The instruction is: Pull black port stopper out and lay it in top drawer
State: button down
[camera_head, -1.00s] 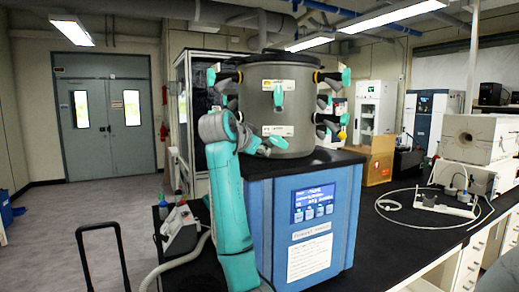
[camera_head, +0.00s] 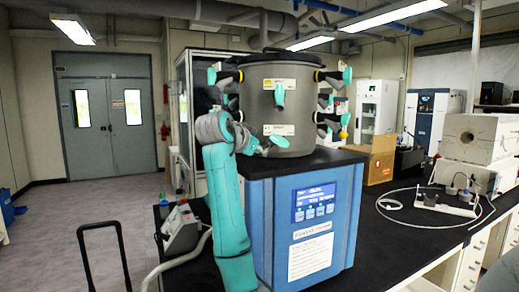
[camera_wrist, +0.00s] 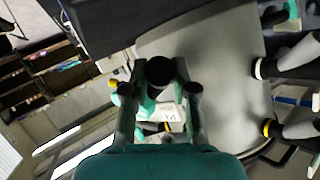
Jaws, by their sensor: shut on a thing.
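The freeze dryer's grey drum (camera_head: 285,110) stands on a blue cabinet, with teal-handled black ports around its side. White drawer fronts (camera_head: 468,268) show under the bench at the right; I cannot tell whether one is open.
A teal valve (camera_head: 279,96) and tilted ports at the drum's right (camera_head: 333,120) stick out near my gripper. A white hose loop (camera_head: 400,222) and small apparatus (camera_head: 445,204) lie on the black bench. A cart handle (camera_head: 98,226) stands at the lower left; the floor behind is clear.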

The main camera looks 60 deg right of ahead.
jog(key=shift+w+a+f, duration=0.15)
jog(key=shift+a+f, duration=0.1)
jog(key=shift+a, duration=0.5)
jog(key=shift+w+a+f, duration=0.1)
jog(key=shift+a+f, duration=0.15)
jog(key=shift+a, duration=0.5)
dwell(0.6)
jog(key=shift+a, duration=0.1)
jog(key=shift+w+a, duration=0.15)
jog(key=shift+a, duration=0.75)
jog(key=shift+w+a, duration=0.2)
jog(key=shift+a, duration=0.75)
jog(key=shift+w+a, duration=0.15)
jog(key=shift+a, duration=0.75)
